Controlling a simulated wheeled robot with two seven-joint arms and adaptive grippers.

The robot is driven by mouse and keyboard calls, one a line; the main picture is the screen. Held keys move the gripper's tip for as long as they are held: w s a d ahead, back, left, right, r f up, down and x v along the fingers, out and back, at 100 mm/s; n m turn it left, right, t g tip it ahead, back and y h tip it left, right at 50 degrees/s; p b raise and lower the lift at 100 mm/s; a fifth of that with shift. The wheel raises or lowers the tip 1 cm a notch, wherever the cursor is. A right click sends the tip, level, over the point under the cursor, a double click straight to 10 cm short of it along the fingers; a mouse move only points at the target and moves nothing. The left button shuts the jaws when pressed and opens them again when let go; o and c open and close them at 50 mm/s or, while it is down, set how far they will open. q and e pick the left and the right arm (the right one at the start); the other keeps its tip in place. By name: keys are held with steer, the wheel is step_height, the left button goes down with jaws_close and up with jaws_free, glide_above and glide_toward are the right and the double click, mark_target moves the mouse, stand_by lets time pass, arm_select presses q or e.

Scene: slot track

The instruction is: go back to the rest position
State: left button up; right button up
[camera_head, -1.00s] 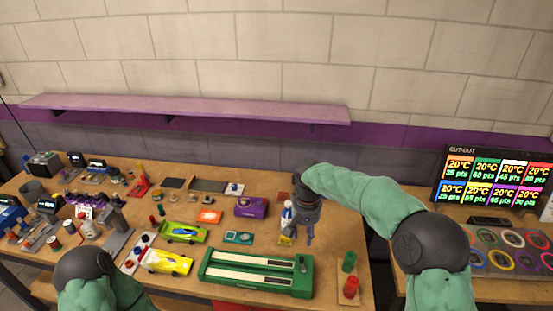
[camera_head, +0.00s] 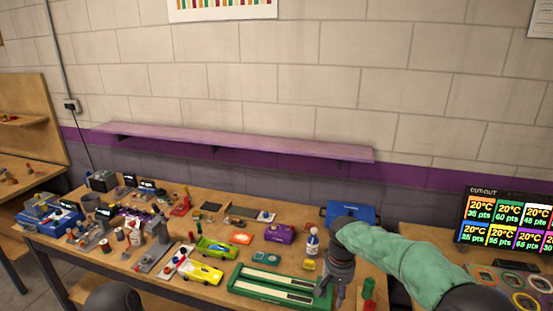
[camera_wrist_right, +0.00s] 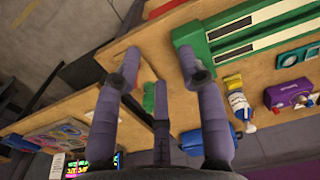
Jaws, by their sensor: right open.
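My right gripper (camera_head: 338,292) hangs at the right end of the green track unit (camera_head: 268,297) in the head view. In the right wrist view its fingers (camera_wrist_right: 160,68) are spread with nothing between them. A green cylinder (camera_wrist_right: 149,100) shows below and behind the fingers, and the green track unit (camera_wrist_right: 215,35) lies beside them. Of my left arm only a dark rounded part shows at the bottom edge of the head view; its gripper is out of view.
The workbench holds a white bottle (camera_head: 312,243), a blue case (camera_head: 352,213), a purple box (camera_head: 280,233), a yellow car (camera_head: 200,272), a green car (camera_head: 215,248) and a green cylinder (camera_head: 368,287). A purple shelf (camera_head: 240,143) runs along the wall. A lit board (camera_head: 508,220) stands at right.

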steer(key=s+a+f+n+y, duration=0.1)
steer(key=s+a+f, duration=0.25)
steer(key=f, duration=0.75)
steer(key=s+a+f+y, duration=0.2)
steer(key=s+f, duration=0.3)
steer(key=f, duration=0.6)
arm_select(q)
steer(key=shift+w+f+b, duration=0.3)
steer(key=shift+f+b, duration=0.15)
steer(key=shift+f, duration=0.05)
arm_select(e)
steer(key=s+f, duration=0.5)
steer(key=s, duration=0.4)
steer(key=s+a+f+m, duration=0.1)
steer(key=s+f, duration=0.5)
steer(key=s, duration=0.3)
steer(key=shift+s+a+y, duration=0.15)
steer(key=shift+s+y, duration=0.05)
steer(key=shift+y, duration=0.2)
steer(key=shift+r, duration=0.1)
